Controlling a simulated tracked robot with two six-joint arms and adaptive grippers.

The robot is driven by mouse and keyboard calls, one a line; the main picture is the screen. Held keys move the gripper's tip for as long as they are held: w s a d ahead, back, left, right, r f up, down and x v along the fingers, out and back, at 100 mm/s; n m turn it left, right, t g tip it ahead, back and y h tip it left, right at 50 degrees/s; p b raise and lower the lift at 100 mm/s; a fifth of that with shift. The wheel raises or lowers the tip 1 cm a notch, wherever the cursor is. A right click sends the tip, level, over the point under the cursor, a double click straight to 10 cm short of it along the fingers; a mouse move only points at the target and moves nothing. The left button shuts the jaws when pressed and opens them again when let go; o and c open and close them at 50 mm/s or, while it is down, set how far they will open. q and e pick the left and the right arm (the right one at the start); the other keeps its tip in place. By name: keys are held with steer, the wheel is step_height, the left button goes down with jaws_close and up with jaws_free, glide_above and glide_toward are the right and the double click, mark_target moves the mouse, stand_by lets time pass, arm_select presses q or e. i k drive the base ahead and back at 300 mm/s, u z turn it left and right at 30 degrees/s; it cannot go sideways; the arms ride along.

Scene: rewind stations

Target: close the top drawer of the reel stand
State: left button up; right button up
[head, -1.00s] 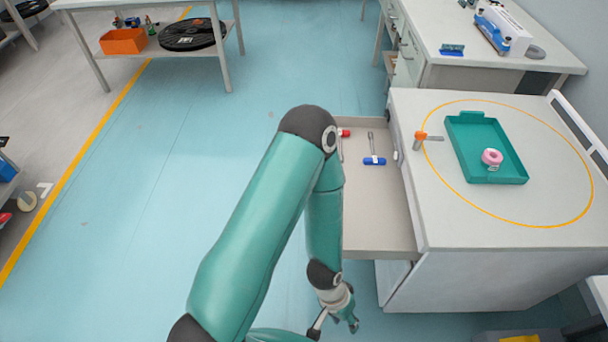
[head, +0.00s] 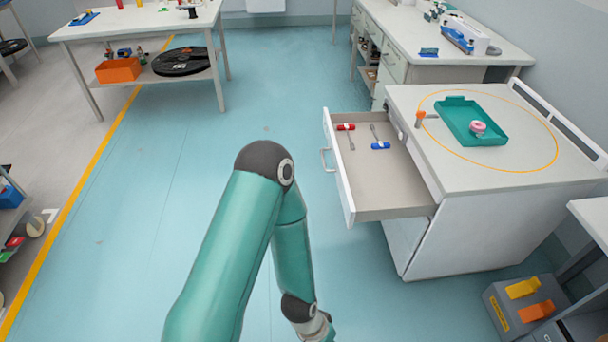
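The reel stand (head: 465,225) is a white cabinet at the right. Its top drawer (head: 395,190) is pulled out to the left. The drawer front (head: 340,175) with its handle (head: 325,160) faces left, clear of the cabinet. A red-handled tool (head: 346,127) and a blue-handled tool (head: 380,146) lie inside the drawer. My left arm rises from the bottom and bends down again, left of the drawer and apart from it. Its wrist is at the bottom edge, and the gripper's fingers are cut off below the picture. My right gripper is not in view.
On the stand top are a teal tray (head: 470,132) with a pink roll (head: 478,127) and an orange-capped piece (head: 420,118). A grey box with yellow and orange parts (head: 522,308) stands at the lower right. Floor left of the drawer is free.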

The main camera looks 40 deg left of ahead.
mark_target(374, 185)
steer(key=u, duration=0.5)
steer(key=k, duration=0.15)
steer(key=u, duration=0.5)
steer(key=i, duration=1)
steer(key=z, duration=0.05)
steer(key=k, duration=1.25)
steer(key=u, duration=0.4)
steer(key=i, duration=1.8)
steer(key=z, duration=0.95)
